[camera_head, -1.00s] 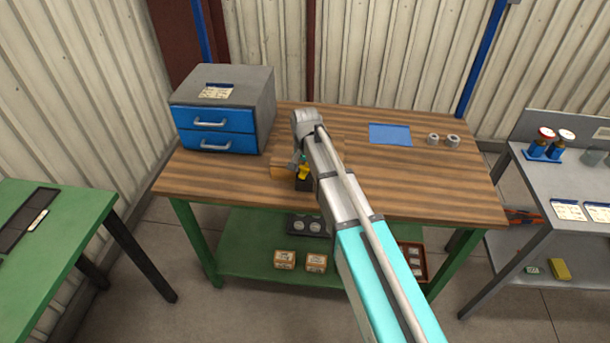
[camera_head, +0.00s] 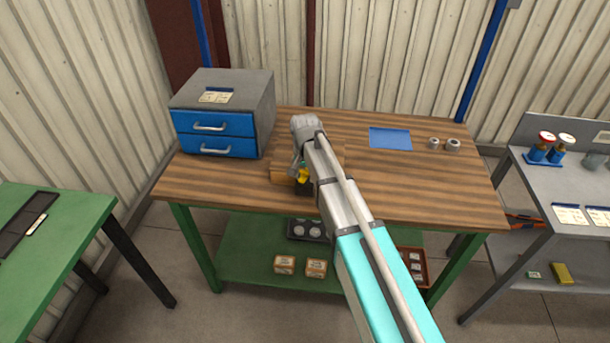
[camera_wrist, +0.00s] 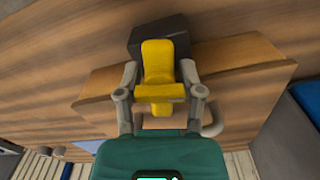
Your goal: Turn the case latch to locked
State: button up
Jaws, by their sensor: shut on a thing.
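The yellow latch (camera_wrist: 158,62) stands in front of a dark block (camera_wrist: 145,38) on the wooden case (camera_wrist: 238,52) in the wrist view. My gripper (camera_wrist: 159,78) is shut on the latch, with one grey finger on each side. In the head view my gripper (camera_head: 299,168) comes down at the front of the workbench. The yellow latch (camera_head: 303,176) and dark block (camera_head: 304,188) show just below it. The case (camera_head: 282,177) is partly hidden behind my arm. A light handle (camera_wrist: 214,122) shows on the case's near side in the wrist view.
The wooden workbench (camera_head: 430,190) carries a blue drawer cabinet (camera_head: 215,133) at left, a blue mat (camera_head: 390,138) and two grey rings (camera_head: 443,144) at right. The bench between case and rings is mostly clear. A green table (camera_head: 60,255) stands left, a grey one (camera_head: 575,190) right.

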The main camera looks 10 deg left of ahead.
jog(key=shift+n, duration=1.4)
jog(key=o, duration=0.9)
jog(key=shift+o, duration=0.2)
jog(key=shift+m, duration=0.4)
